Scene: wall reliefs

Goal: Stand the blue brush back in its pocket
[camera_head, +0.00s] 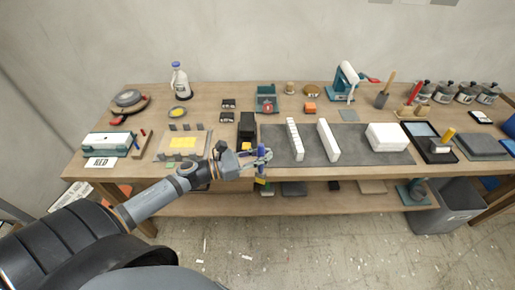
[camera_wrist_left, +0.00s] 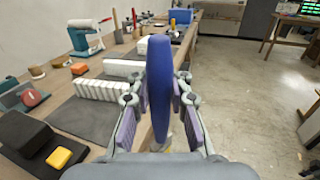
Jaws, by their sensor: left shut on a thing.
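The blue brush (camera_wrist_left: 158,85) stands upright between the fingers of my left gripper (camera_wrist_left: 157,115) in the left wrist view. In the head view my left gripper (camera_head: 264,157) is shut on it at the table's front edge, and a small part of the brush (camera_head: 261,178) shows below the fingers. A wooden holder (camera_head: 407,110) with upright handles stands at the back right, well away from the gripper. I cannot tell which opening is the brush's pocket. My right gripper is not in view.
A dark mat (camera_head: 353,145) holds white blocks (camera_head: 329,140) right of my gripper. A black block (camera_head: 247,126) stands just behind it. A lower shelf (camera_head: 330,200) runs beneath the tabletop.

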